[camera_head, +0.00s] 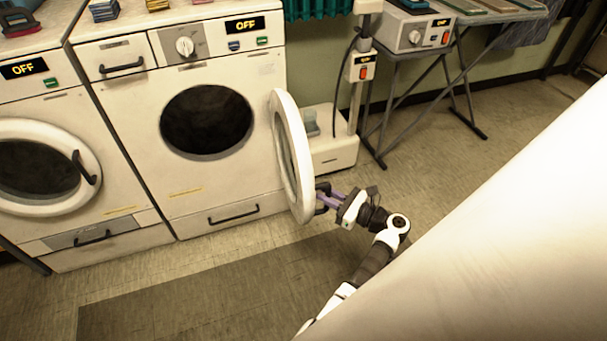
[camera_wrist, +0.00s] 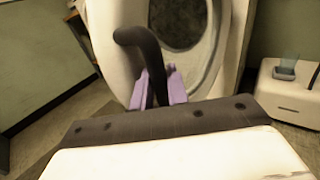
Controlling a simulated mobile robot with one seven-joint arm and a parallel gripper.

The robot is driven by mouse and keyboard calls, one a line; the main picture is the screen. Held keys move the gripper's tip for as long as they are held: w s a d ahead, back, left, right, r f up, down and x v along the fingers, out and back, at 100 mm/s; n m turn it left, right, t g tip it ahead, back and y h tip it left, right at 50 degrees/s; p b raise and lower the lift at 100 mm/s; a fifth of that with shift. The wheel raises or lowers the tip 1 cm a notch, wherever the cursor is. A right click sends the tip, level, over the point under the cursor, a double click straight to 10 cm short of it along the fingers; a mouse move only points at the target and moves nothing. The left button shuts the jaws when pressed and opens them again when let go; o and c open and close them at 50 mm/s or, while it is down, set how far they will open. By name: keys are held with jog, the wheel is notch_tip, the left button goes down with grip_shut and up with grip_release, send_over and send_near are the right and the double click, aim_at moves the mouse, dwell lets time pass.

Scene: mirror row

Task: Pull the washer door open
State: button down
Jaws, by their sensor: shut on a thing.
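The washer (camera_head: 170,120) with the open drum stands at the centre left in the head view. Its round white door (camera_head: 289,155) is swung out on its right side, seen nearly edge-on, and the dark drum opening (camera_head: 207,122) is uncovered. My gripper (camera_head: 324,198) is at the outer face of the door, its purple fingers shut on the dark door handle (camera_head: 321,190). In the wrist view the curved dark handle (camera_wrist: 146,50) stands between the purple fingers (camera_wrist: 158,90), with the white door (camera_wrist: 110,45) behind. The fingers partly hide the handle's lower part.
A second washer (camera_head: 45,150) with its door closed stands at left. A white unit with a post (camera_head: 330,150) is behind the open door. A folding table (camera_head: 450,50) stands at back right. The floor in front (camera_head: 190,290) is clear.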

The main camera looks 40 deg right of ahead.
jog(key=shift+s+d+b, duration=0.15)
jog(key=shift+d+b, duration=0.2)
jog(key=shift+d, duration=0.75)
jog(key=shift+s+d+b, duration=0.1)
jog(key=shift+d+b, duration=0.2)
jog(key=shift+d, duration=0.75)
jog(key=c, duration=1.7)
grip_release()
jog(key=b+v, duration=0.2)
jog(key=v, duration=1.2)
jog(key=shift+w, duration=0.1)
jog(key=shift+a, duration=0.1)
